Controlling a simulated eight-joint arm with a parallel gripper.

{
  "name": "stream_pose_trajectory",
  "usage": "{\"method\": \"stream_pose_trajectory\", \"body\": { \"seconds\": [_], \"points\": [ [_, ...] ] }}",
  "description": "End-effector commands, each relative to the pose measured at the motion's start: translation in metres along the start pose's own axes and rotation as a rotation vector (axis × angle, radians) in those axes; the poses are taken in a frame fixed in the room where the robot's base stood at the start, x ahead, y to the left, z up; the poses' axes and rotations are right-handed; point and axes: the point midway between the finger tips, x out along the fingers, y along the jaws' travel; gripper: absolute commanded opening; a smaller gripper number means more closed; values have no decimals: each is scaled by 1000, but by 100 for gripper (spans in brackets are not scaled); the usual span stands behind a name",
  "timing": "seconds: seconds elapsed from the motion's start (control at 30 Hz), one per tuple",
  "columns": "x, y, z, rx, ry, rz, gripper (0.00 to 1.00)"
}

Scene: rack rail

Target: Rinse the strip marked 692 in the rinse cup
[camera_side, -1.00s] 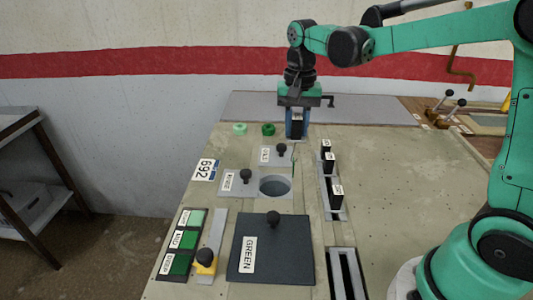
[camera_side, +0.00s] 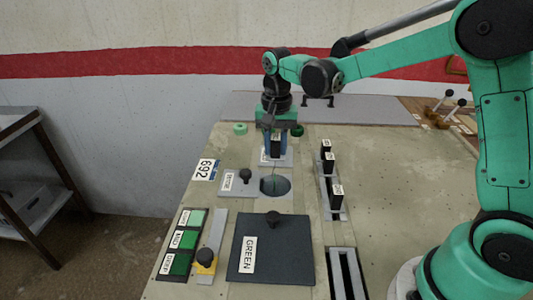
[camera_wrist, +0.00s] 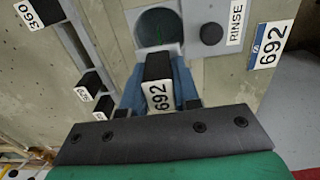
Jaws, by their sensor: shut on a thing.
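My gripper (camera_side: 275,152) is shut on the black handle of the strip marked 692 (camera_wrist: 158,92); in the wrist view the handle sits between the blue fingers (camera_wrist: 181,84). In the side view my gripper is above and just behind the rinse cup (camera_side: 276,188), a round dark opening beside a plate labelled RINSE (camera_side: 240,182). The cup also shows in the wrist view (camera_wrist: 157,27), beyond the handle. The strip's lower part is mostly hidden, so I cannot tell whether it enters the cup.
Several black-handled strips stand in a rack rail (camera_side: 337,214) to the right. A dark plate labelled GREEN (camera_side: 272,265) with a knob lies in front. A colour chart (camera_side: 184,240) and yellow-based knob (camera_side: 204,262) are at left. A 692 tag (camera_side: 205,169) lies left of the cup.

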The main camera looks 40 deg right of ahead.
Motion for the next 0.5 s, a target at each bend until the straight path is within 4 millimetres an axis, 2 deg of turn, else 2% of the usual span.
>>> {"method": "stream_pose_trajectory", "body": {
  "seconds": [0.3, 0.5],
  "points": [
    [40, 0, 0, 0, 0, 0, 0],
    [54, 0, 0, 0, 0, 0, 0]
  ]
}}
